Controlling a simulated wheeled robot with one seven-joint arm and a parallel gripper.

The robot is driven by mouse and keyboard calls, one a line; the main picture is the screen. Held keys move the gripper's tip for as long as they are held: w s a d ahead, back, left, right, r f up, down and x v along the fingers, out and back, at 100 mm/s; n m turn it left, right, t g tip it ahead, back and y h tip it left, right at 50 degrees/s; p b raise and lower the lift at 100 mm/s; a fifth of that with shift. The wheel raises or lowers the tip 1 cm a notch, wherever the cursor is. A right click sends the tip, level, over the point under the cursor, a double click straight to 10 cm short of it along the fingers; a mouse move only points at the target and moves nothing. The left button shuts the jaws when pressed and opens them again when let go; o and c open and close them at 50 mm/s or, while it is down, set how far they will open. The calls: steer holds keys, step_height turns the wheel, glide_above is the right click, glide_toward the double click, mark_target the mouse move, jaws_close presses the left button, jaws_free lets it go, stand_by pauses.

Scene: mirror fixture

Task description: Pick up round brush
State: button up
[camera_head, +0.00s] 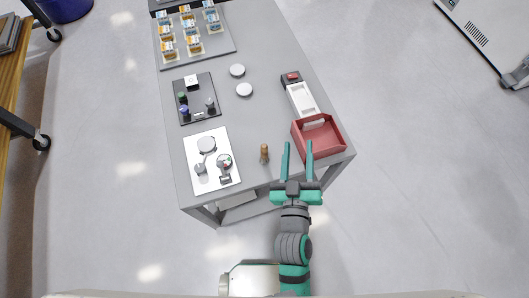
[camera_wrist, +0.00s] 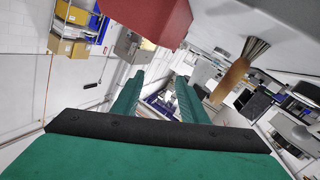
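The round brush (camera_head: 264,153) stands upright near the front edge of the grey table, a small brown-handled thing left of my gripper in the head view. In the wrist view the brush (camera_wrist: 230,80) shows its wooden handle and metallic-looking end at upper right, outside my fingers. My gripper (camera_head: 298,145) is open, its two green fingers apart with nothing between them. In the wrist view my gripper (camera_wrist: 160,82) also shows empty. The brush is apart from the fingers.
A red tray (camera_head: 335,151) lies close to the right of my fingers; it also shows in the wrist view (camera_wrist: 150,18). A white board (camera_head: 228,181) with parts lies left of the brush. A white tray (camera_head: 301,98), white discs (camera_head: 244,90) and a dark board (camera_head: 197,113) lie farther back.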

steer(key=w+d+r+m+h, duration=0.35)
steer(key=w+d+r, duration=0.2)
steer(key=r, duration=0.25)
steer(key=w+d+r+m+h, duration=0.3)
steer(key=w+d+r+h, duration=0.15)
steer(key=w+r, duration=0.2)
steer(key=d+r+m+g+h, duration=0.3)
steer(key=d+r+m+h, duration=0.1)
steer(key=r+m, duration=0.2)
steer(key=m+g+y, duration=1.4)
steer(key=m, duration=0.1)
glide_above(265, 146)
step_height(265, 146, down, 15)
steer(key=f, duration=0.4)
steer(key=shift+a+f, duration=0.2)
steer(key=shift+d+f, duration=0.15)
steer(key=shift+f, duration=2.95)
steer(key=shift+w, duration=0.1)
jaws_close()
